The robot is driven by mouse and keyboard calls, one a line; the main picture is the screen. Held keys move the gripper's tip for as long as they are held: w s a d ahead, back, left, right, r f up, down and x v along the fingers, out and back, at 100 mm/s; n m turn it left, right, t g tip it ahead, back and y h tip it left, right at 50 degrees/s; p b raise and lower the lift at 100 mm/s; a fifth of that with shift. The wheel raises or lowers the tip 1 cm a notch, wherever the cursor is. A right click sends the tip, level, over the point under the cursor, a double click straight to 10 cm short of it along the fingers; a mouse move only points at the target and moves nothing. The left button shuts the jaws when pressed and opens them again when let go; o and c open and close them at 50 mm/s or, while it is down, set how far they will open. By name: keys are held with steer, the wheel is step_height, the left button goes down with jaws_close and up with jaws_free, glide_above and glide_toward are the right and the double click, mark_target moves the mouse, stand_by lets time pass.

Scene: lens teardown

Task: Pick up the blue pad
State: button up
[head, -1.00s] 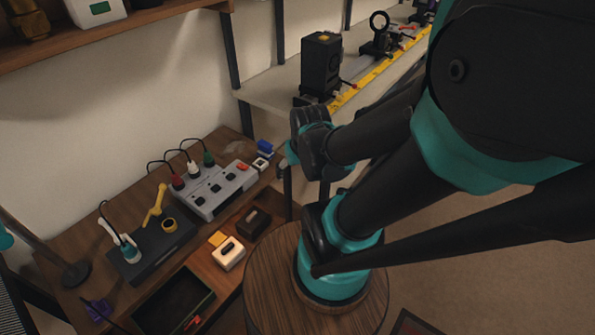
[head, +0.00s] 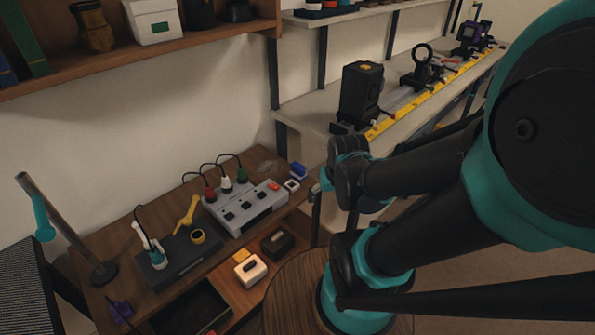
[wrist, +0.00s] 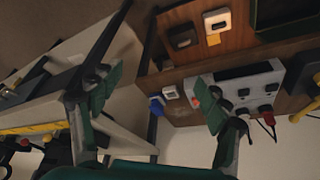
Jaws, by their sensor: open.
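The blue pad (head: 298,169) is a small blue piece at the right back corner of the wooden bench in the head view. It also shows in the wrist view (wrist: 156,106), between my two fingers in the picture but well beyond them. My gripper (wrist: 157,88) is open and empty, with its green-padded fingers wide apart. In the head view the end of my arm is just right of the pad, and the fingers are hard to make out there. Nothing touches the pad that I can see.
A small white piece (head: 291,184) sits beside the pad. A grey box with plugs (head: 245,207) stands to its left. White (head: 250,268) and black (head: 277,241) blocks and a yellow pad (head: 241,255) lie nearer. A shelf with a yellow-edged rail (head: 425,97) is at right.

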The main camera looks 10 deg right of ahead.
stand_by(0.3)
steer(key=shift+o, duration=0.6)
step_height(320, 180, up, 2)
steer(key=n+g+h, duration=0.1)
steer(key=n+h, duration=0.3)
steer(key=n, duration=2.1)
glide_above(297, 166)
steer(key=s+a, duration=0.4)
steer(key=a, duration=0.1)
steer(key=x, duration=1.1)
steer(key=shift+s+a+f, duration=0.15)
steer(key=shift+a+f, duration=0.05)
steer(key=shift+f, duration=0.25)
steer(key=shift+x, duration=2.65)
steer(key=shift+d+r, duration=0.1)
steer(key=shift+d, duration=0.05)
steer(key=shift+c, duration=0.6)
